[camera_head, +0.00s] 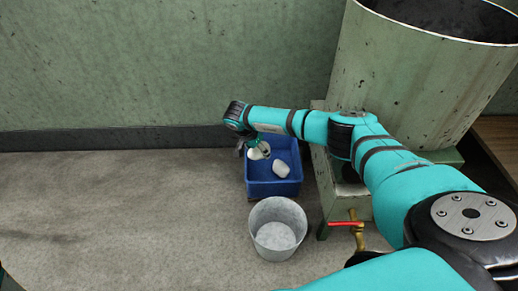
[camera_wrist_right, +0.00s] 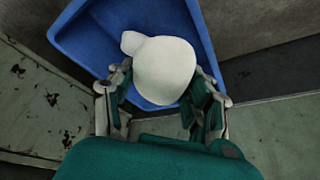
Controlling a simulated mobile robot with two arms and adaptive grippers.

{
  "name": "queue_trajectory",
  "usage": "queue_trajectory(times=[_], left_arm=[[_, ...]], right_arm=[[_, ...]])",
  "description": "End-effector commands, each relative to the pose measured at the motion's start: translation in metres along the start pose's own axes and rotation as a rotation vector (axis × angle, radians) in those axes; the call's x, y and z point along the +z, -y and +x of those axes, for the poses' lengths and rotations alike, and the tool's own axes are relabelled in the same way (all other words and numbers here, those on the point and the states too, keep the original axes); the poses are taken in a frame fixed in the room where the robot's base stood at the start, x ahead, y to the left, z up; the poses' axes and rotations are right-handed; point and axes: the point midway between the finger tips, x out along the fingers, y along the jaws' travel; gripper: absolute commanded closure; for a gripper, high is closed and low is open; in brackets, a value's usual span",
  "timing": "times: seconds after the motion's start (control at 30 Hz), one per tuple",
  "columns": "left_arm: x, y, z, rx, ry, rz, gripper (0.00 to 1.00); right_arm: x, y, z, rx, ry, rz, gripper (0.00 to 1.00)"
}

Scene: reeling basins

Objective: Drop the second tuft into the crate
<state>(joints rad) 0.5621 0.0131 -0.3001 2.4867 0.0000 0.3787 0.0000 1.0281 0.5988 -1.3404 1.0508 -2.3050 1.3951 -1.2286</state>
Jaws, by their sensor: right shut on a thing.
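The blue crate (camera_head: 273,190) stands on the floor against the wall; it fills much of the right wrist view (camera_wrist_right: 88,48). One white tuft (camera_head: 281,169) lies inside it. My right gripper (camera_head: 252,148) is over the crate's back left part, pointing down, and is shut on another white tuft (camera_head: 260,152). In the right wrist view this held tuft (camera_wrist_right: 165,70) sits between the two fingers (camera_wrist_right: 163,90), with the crate's inside behind it. Part of the other tuft (camera_wrist_right: 130,42) shows behind it. My left gripper is not in view.
A grey metal bucket (camera_head: 276,230) stands just in front of the crate. A stand with a large green basin (camera_head: 415,75) and a red-handled tap (camera_head: 347,224) is to the right. The floor (camera_head: 120,210) at left is clear.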

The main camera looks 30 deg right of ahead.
Motion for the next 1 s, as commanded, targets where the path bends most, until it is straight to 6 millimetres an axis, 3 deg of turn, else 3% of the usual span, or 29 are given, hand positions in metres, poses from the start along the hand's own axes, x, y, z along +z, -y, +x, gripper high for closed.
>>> queue_trajectory(times=[0.27, 0.3, 0.5, 0.83, 1.0], left_arm=[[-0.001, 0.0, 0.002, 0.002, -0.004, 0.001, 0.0], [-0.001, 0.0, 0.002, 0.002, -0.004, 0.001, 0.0], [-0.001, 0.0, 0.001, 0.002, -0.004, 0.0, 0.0], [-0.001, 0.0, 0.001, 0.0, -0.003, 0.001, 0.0], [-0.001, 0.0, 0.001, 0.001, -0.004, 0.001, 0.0]], right_arm=[[0.0, 0.0, 0.0, -0.001, 0.0, 0.0, 0.82], [0.0, 0.0, 0.0, -0.001, 0.0, 0.0, 0.48], [0.0, 0.0, 0.0, -0.001, 0.0, 0.0, 0.22], [0.0, 0.001, -0.003, -0.002, 0.0, 0.0, 0.22], [0.0, 0.002, -0.027, -0.006, 0.0, -0.002, 0.22]])
